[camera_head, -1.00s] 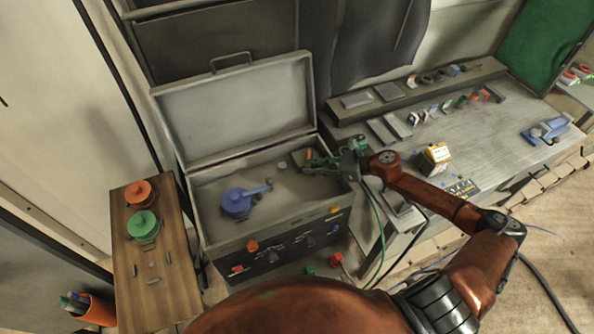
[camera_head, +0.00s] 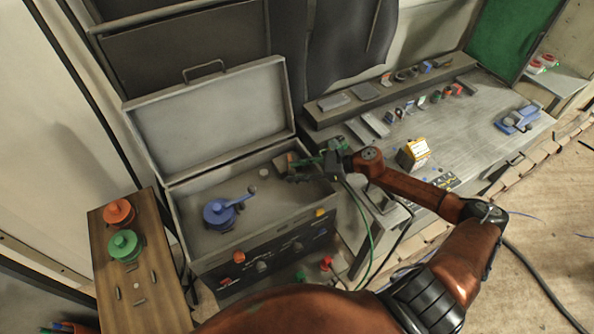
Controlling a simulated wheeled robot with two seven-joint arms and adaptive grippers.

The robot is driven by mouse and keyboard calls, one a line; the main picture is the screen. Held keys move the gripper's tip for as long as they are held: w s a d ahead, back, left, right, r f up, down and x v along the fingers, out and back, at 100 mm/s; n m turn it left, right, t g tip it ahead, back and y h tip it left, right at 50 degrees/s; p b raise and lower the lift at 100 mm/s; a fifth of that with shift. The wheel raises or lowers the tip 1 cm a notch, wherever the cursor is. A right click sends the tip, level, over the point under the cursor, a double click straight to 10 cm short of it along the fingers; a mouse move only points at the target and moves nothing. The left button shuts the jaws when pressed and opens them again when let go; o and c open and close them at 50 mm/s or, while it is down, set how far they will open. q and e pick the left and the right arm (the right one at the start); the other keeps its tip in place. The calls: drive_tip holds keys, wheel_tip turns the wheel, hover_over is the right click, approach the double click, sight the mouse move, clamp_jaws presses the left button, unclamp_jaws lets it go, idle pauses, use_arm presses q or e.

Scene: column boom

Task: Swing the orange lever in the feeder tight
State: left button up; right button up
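The feeder appears to be the grey open box (camera_head: 187,236) with its lid (camera_head: 212,115) raised. Inside it, a blue round fitting with a lever arm (camera_head: 219,213) points to the upper right. My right gripper (camera_head: 294,168) is over the box's back right corner. A small orange-brown piece (camera_head: 281,161) shows right beside its fingertips and may be the orange lever; the gripper partly hides it. Whether the fingers are shut on it cannot be told. An orange round piece (camera_head: 118,211) lies on the wooden board at the left. My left gripper is not in view.
The wooden board (camera_head: 150,312) also carries a green round piece (camera_head: 124,245). Knobs line the box's front panel. A green cable hangs below my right wrist.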

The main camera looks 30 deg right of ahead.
drive_tip(key=shift+v, duration=6)
